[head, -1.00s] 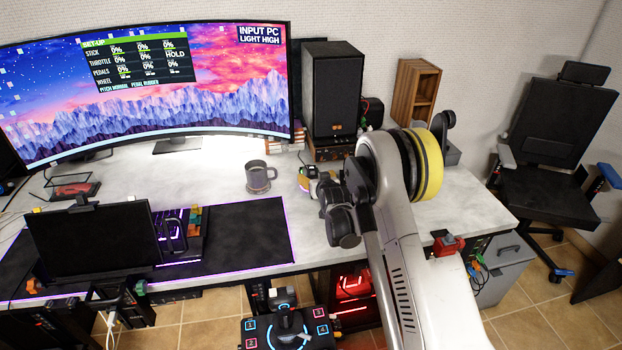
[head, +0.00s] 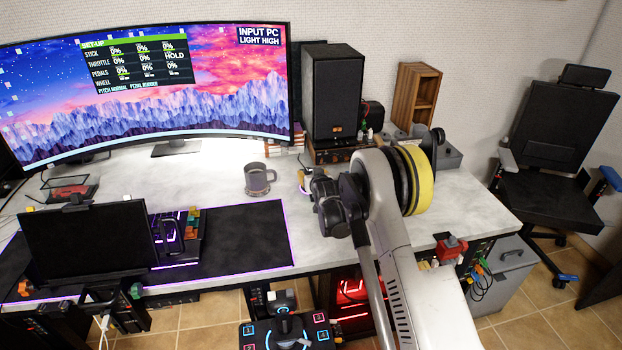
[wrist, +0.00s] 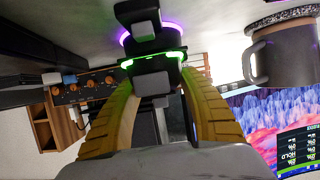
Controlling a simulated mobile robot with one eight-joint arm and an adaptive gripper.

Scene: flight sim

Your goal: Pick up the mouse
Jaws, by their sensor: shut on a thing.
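The mouse (wrist: 152,76) shows in the wrist view as a small dark body with green light strips. It sits between the two tan fingers of my gripper (wrist: 155,88), which is shut on it. A dark part with a purple glow lies right beyond it; I cannot tell whether this belongs to the mouse. In the head view my gripper (head: 304,182) is mostly hidden behind my wrist, to the right of the mug, and the mouse is hidden there. I cannot tell whether the mouse touches the desk.
A grey mug (head: 258,180) stands on the desk (head: 225,170) near my gripper; it also shows in the wrist view (wrist: 284,52). A speaker (head: 333,92) on an amplifier stands behind. The right desk end is fairly clear.

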